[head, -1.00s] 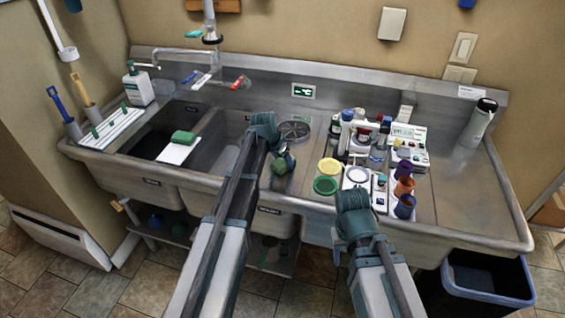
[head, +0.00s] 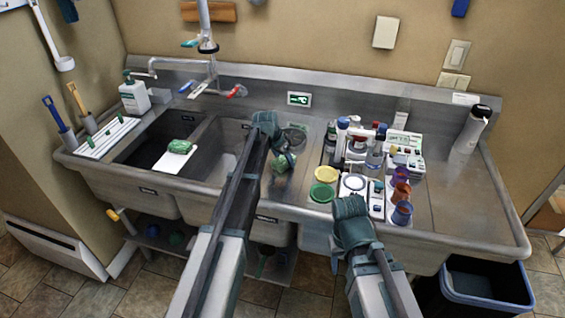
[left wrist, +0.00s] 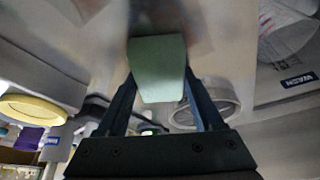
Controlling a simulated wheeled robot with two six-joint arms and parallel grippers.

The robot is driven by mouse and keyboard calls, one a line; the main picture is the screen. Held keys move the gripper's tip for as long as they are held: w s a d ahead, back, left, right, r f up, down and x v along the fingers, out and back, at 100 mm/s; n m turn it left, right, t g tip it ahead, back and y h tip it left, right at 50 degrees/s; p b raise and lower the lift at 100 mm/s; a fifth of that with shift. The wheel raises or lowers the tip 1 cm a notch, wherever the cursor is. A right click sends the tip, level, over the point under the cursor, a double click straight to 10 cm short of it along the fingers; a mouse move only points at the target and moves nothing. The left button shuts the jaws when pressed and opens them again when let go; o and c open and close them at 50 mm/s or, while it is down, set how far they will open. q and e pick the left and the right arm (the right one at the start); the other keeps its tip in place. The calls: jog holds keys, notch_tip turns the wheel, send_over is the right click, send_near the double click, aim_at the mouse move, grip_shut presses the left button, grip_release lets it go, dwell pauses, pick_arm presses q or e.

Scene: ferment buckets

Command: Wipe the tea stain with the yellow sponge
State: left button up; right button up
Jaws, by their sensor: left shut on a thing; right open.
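My left gripper (head: 280,149) is shut on a sponge (left wrist: 158,68), which looks pale green, not yellow, in the left wrist view. In the head view the held sponge (head: 284,162) is small and partly hidden by the gripper, over the steel right of the basins. A faint brownish patch (left wrist: 196,42) shows beside the sponge in the left wrist view; I cannot tell whether the sponge touches it. In the head view the tea stain cannot be made out. My right gripper (head: 350,206) is open in front of the crowded items; its fingertips are hard to see.
A green block (head: 180,146) lies on a white board across the left basins. A yellow dish (head: 327,174), a green dish (head: 322,193), bottles and several cups (head: 402,213) crowd the counter on the right. A round drain (head: 295,138) lies behind the left gripper. The far right counter is mostly clear.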

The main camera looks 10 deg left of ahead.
aim_at(281, 173)
pick_arm(q)
jog(key=shift+w, duration=0.5)
jog(key=shift+w, duration=0.1)
jog(key=shift+s+r, duration=0.1)
jog(key=shift+s, duration=1.75)
jog(key=shift+s+a, duration=0.1)
jog(key=shift+s, duration=1.65)
jog(key=shift+s, duration=0.1)
jog(key=shift+s+a, duration=0.1)
jog(key=shift+s, duration=1.55)
jog(key=shift+s, duration=0.1)
